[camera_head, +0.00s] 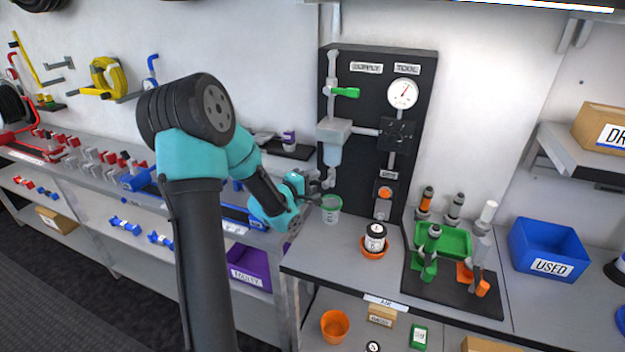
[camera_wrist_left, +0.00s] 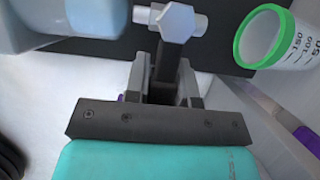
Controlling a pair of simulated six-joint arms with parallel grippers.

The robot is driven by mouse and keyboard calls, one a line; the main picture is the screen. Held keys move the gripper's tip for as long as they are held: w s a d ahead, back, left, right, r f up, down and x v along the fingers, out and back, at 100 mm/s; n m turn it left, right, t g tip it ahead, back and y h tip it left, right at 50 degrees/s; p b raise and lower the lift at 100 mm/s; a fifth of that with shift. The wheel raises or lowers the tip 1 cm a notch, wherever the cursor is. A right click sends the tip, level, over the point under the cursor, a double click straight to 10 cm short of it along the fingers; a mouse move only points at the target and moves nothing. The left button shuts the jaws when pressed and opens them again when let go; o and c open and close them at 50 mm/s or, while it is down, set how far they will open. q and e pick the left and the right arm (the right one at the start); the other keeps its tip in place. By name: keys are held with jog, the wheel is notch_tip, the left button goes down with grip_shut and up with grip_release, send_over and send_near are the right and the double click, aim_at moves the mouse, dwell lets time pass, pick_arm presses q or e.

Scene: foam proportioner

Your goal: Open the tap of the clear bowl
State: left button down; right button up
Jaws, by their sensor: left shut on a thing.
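The clear bowl (camera_head: 333,151) hangs under a grey block on the black panel; its bluish wall also shows at the upper left of the left wrist view (camera_wrist_left: 60,22). Below the bowl is its light grey tap (camera_head: 329,184), with a hexagonal end (camera_wrist_left: 176,22) in the left wrist view. My left gripper (camera_head: 320,184) is at the tap from the left. In the left wrist view its fingers (camera_wrist_left: 165,82) are shut on the tap's dark lever (camera_wrist_left: 168,60). The lever's exact angle is hard to tell. My right gripper is not in view.
A green-rimmed measuring cup (camera_head: 331,209) stands below the tap, close to the gripper; it also shows in the left wrist view (camera_wrist_left: 290,42). A black-lidded jar in an orange dish (camera_head: 374,250) stands to the right. The panel (camera_head: 420,110) carries a green-handled valve (camera_head: 345,92) and a gauge (camera_head: 403,93).

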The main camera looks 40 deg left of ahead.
pick_arm(q)
jog(key=shift+r, duration=0.1)
jog(key=shift+w+d+r+m+g+y, duration=0.15)
jog(key=shift+r+m+g, duration=0.3)
jog(key=shift+m, duration=0.5)
jog(key=shift+s+d+r+m+g+y, duration=0.15)
jog(key=shift+r+m+g, duration=0.25)
jog(key=shift+m, duration=0.6)
jog(key=shift+w+d+r+m+g+y, duration=0.2)
jog(key=shift+r+m+g, duration=0.25)
jog(key=shift+m, duration=0.5)
jog(key=c, duration=1)
grip_release()
jog(key=shift+a, duration=0.1)
jog(key=shift+o, duration=0.2)
